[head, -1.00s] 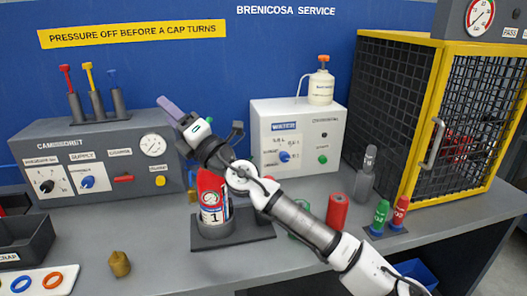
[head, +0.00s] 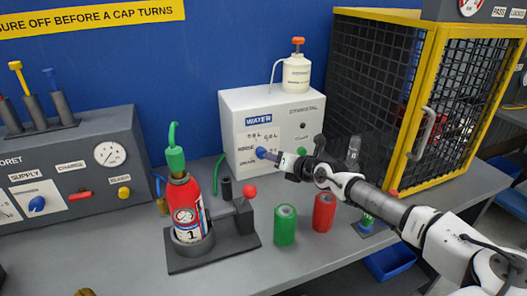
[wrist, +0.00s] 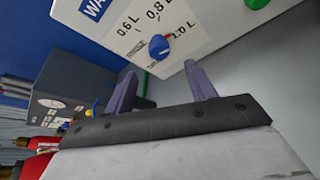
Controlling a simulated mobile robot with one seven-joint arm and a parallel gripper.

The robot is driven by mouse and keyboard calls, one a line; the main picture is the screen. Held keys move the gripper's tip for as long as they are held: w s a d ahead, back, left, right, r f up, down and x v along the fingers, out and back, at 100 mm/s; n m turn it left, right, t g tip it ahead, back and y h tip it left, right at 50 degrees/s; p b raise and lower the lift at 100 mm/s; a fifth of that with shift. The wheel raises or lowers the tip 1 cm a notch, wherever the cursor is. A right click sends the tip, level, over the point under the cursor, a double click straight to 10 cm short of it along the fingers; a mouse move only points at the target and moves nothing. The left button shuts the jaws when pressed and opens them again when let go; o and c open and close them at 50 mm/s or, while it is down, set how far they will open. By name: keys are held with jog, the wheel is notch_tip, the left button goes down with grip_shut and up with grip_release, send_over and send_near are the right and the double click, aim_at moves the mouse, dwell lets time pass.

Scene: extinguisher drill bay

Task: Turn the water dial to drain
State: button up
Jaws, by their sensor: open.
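The white water box (head: 240,185) stands on the bench against the blue wall, with a WATER label on its front. Its blue dial (head: 261,152) is low on the front panel. In the wrist view the dial (wrist: 160,47) lies ahead of the gap between my fingers, with marks 0.6 L, 0.8 L and 1.0 L around it. In the head view my gripper (head: 272,155) is right at the dial.
A red extinguisher (head: 187,203) with a green top stands in a dark stand left of my arm. Green (head: 285,225) and red (head: 324,212) cylinders stand below the arm. A yellow-framed mesh cage (head: 385,110) is at right. A white bottle (head: 297,73) tops the box.

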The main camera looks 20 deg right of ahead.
aim_at(262, 153)
jog(key=p+x, duration=0.2)
jog(key=x, duration=0.7)
jog(key=shift+w+a+f, duration=0.1)
jog(key=c, duration=1)
jog(key=shift+o, duration=0.2)
